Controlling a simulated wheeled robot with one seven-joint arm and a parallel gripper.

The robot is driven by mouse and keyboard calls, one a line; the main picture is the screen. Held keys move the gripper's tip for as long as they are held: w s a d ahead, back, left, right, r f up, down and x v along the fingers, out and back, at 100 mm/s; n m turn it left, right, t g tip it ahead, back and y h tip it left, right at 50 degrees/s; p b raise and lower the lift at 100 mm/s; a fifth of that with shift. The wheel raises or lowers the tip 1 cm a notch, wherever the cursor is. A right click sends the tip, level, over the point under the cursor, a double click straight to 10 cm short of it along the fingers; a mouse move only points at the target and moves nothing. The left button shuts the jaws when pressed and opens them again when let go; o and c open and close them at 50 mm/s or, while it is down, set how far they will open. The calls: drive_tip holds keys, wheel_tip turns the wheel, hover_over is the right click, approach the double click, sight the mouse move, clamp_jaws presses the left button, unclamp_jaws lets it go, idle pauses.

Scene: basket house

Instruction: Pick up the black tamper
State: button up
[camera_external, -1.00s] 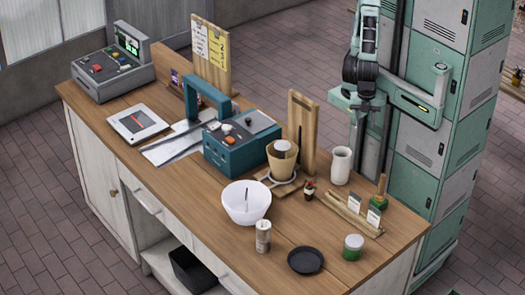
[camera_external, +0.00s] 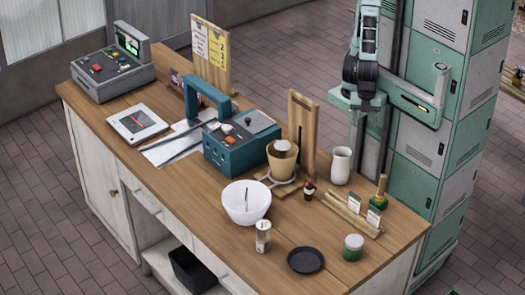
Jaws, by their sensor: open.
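My gripper (camera_external: 364,113) hangs open and empty, pointing down, at the upper right beyond the counter's back edge. It is well above the counter and apart from everything on it. A small dark object with a reddish part (camera_external: 309,190) stands on the counter between the wooden stand and the white bowl. It may be the black tamper, but it is too small to be sure. A flat black round dish (camera_external: 306,261) lies near the front edge. No other clearly tamper-shaped black thing shows.
Near the dark object stand a cup on a wooden stand (camera_external: 282,163), a white cup (camera_external: 341,165), a wooden card rack (camera_external: 349,213) and a green piece with a wooden handle (camera_external: 379,193). A white bowl (camera_external: 246,207), a can (camera_external: 263,237) and a green jar (camera_external: 353,247) stand nearer.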

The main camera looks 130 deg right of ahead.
drive_tip(key=o, duration=0.3)
drive_tip(key=shift+o, duration=0.2)
